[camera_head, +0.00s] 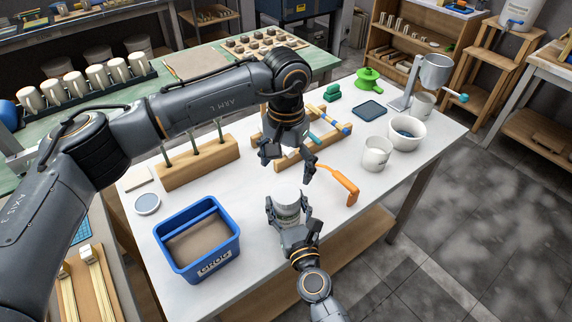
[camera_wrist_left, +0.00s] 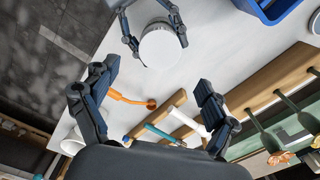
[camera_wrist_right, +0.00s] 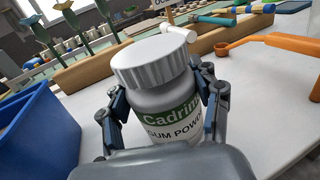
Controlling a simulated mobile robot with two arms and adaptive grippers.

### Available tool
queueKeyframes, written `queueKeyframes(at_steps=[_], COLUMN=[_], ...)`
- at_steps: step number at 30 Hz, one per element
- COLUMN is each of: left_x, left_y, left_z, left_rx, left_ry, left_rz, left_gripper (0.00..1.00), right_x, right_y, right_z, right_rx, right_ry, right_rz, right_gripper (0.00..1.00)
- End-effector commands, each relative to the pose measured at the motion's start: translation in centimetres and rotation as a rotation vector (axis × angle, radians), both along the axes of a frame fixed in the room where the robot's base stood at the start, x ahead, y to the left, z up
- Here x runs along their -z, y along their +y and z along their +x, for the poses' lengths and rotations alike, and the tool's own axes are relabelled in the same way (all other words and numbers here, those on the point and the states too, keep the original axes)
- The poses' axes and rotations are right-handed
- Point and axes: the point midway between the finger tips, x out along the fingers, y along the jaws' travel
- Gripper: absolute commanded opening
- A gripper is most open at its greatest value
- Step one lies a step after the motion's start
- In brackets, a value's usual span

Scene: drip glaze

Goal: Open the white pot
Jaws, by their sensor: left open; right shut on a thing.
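The white pot (camera_wrist_right: 168,105) has a ribbed white lid (camera_wrist_right: 153,60) on top and a green label reading "Cadrim". It stands upright at the front middle of the white table. My right gripper (camera_head: 287,212) is shut on the pot's body, a finger on each side; it also shows in the right wrist view (camera_wrist_right: 163,108). My left gripper (camera_head: 288,160) is open and empty, above and behind the pot, fingers pointing down. The left wrist view shows the lid (camera_wrist_left: 160,47) beyond the open fingers (camera_wrist_left: 150,95), apart from them.
A blue grog bin (camera_head: 198,240) stands left of the pot. An orange-handled scoop (camera_head: 345,187) lies to its right. Wooden racks (camera_head: 198,162) with tools are behind. White cups (camera_head: 377,153) and a bowl (camera_head: 406,133) stand at the right.

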Motion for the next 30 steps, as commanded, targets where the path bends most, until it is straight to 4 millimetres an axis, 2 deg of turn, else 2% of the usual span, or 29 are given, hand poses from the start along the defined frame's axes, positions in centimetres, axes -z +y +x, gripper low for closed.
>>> queueKeyframes(at_steps=[5, 13, 18, 29, 30], left_x=[1.7, 5.9, 7.5, 8.0, 8.0], left_y=[0.0, 0.0, 0.0, 0.0, 0.0], left_z=[0.0, -0.1, 0.0, 0.0, 0.0], left_rx=[0.021, 0.019, 0.018, 0.018, 0.018], left_ry=[0.003, 0.004, 0.002, 0.0, 0.0], left_rz=[0.001, 0.0, 0.0, 0.0, 0.0], left_gripper=[0.86, 0.86, 0.86, 0.86, 0.78], right_x=[0.3, 0.3, 0.3, 0.3, 0.3], right_y=[0.0, 0.0, 0.0, 0.0, 0.0], right_z=[-0.1, -0.1, -0.1, -0.1, -0.1], right_rx=[-0.001, -0.001, -0.001, -0.001, -0.001], right_ry=[0.004, 0.005, 0.005, 0.005, 0.005], right_rz=[-0.001, -0.001, -0.001, -0.001, -0.001], right_gripper=[0.0, 0.0, 0.0, 0.0, 0.0])
